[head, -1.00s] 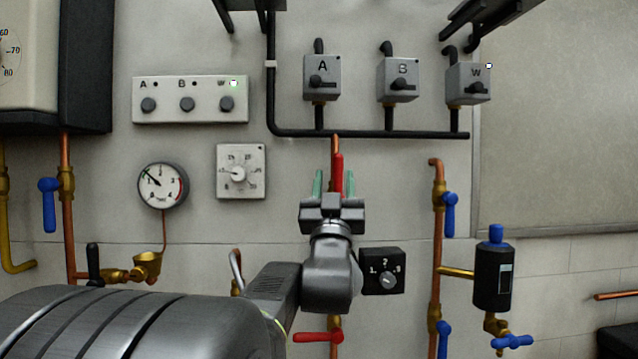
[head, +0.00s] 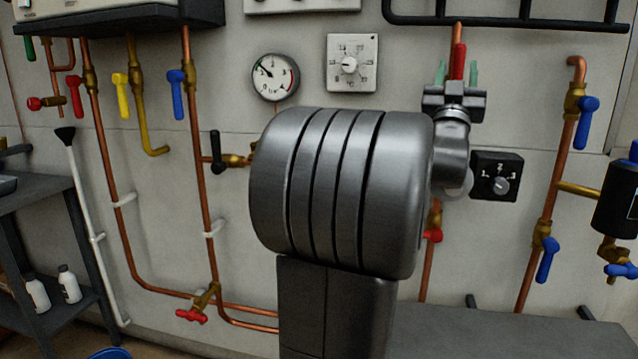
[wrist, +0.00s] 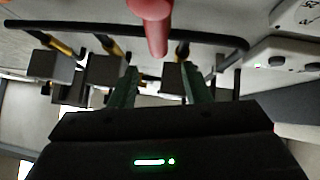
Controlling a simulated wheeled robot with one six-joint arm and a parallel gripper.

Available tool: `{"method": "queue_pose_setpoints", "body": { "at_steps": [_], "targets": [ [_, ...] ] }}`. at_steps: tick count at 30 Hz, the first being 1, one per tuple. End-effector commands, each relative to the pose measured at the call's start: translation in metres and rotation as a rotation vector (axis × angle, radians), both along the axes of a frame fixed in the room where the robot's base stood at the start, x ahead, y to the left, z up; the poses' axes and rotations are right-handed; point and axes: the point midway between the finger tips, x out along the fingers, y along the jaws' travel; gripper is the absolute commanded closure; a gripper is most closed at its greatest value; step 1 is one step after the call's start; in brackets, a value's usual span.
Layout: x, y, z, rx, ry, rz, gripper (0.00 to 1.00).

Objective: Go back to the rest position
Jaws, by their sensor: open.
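My gripper (head: 457,72) is in the upper right of the head view, in front of the wall. Its two green fingers stand apart, one on each side of a red valve handle (head: 458,60) on a copper pipe. In the wrist view my gripper (wrist: 158,88) shows both green fingers spread, with the red handle (wrist: 152,25) beyond them at the top. The gap between the fingers is empty. I cannot tell whether a finger touches the handle. My own dark arm covers the middle of the head view.
A gauge (head: 275,76), a white dial plate (head: 352,63) and a black selector box (head: 497,176) are on the wall around my arm. A copper pipe with a blue handle (head: 586,118) runs at right. A dark shelf (head: 40,190) with white bottles stands at left.

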Motion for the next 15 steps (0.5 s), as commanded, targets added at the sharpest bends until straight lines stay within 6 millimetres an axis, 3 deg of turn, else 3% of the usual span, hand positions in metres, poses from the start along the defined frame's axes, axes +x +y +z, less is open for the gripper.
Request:
{"method": "queue_pose_setpoints", "body": {
  "at_steps": [6,15],
  "targets": [
    [0.032,-0.014,0.002,0.0,0.0,0.0,0.57],
    [0.05,-0.022,0.019,0.001,-0.002,0.0,0.57]
  ]
}}
